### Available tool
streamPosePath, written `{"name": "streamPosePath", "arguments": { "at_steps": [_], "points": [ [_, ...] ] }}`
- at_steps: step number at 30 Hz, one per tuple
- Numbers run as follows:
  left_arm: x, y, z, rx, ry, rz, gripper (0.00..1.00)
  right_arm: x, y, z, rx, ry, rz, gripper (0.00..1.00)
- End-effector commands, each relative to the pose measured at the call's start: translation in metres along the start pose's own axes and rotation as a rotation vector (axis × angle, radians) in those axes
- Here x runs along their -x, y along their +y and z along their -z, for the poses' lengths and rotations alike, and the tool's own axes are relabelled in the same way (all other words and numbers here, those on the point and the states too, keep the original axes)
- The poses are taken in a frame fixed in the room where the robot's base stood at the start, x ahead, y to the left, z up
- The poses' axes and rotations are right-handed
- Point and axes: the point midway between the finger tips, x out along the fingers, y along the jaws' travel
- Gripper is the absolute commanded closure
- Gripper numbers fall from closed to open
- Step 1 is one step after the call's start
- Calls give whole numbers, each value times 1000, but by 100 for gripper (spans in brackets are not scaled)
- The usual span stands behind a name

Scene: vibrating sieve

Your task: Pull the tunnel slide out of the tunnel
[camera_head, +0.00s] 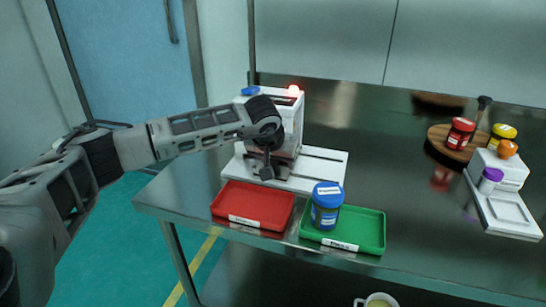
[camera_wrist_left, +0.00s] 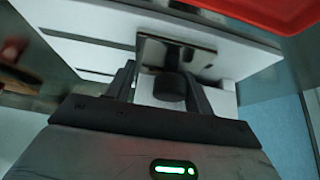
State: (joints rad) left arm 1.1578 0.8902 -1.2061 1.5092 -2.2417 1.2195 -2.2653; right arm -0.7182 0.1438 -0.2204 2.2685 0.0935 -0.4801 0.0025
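The white sieve machine (camera_head: 286,122) stands on a white base plate (camera_head: 322,165) on the steel table, with a lit red lamp on top. The tunnel slide (camera_wrist_left: 180,54) appears in the left wrist view as a shiny metal plate with a dark round knob (camera_wrist_left: 170,88). My left gripper (camera_head: 266,170) points down at the front of the machine. In the wrist view its fingers (camera_wrist_left: 161,72) stand on either side of the knob, with a visible gap on the left, so it looks open. The arm hides part of the machine and slide. My right gripper is out of view.
A red tray (camera_head: 222,207) and a green tray (camera_head: 372,232) lie at the table's front edge. A blue-lidded jar (camera_head: 326,207) stands in the green tray. A wooden round stand (camera_head: 436,138) with jars and a white scale (camera_head: 508,212) are at right. The middle is clear.

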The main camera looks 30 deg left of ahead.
Motion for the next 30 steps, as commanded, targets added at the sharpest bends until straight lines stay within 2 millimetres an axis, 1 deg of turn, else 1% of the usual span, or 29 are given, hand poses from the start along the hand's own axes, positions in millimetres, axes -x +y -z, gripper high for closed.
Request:
{"name": "streamPosePath", "arguments": {
  "at_steps": [1,3,30],
  "points": [
    [0,6,0,-3,0,-6,49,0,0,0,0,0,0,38],
    [0,10,0,-2,0,-5,49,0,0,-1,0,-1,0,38],
    [0,64,0,-2,1,-4,49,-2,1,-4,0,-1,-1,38]
  ]
}}
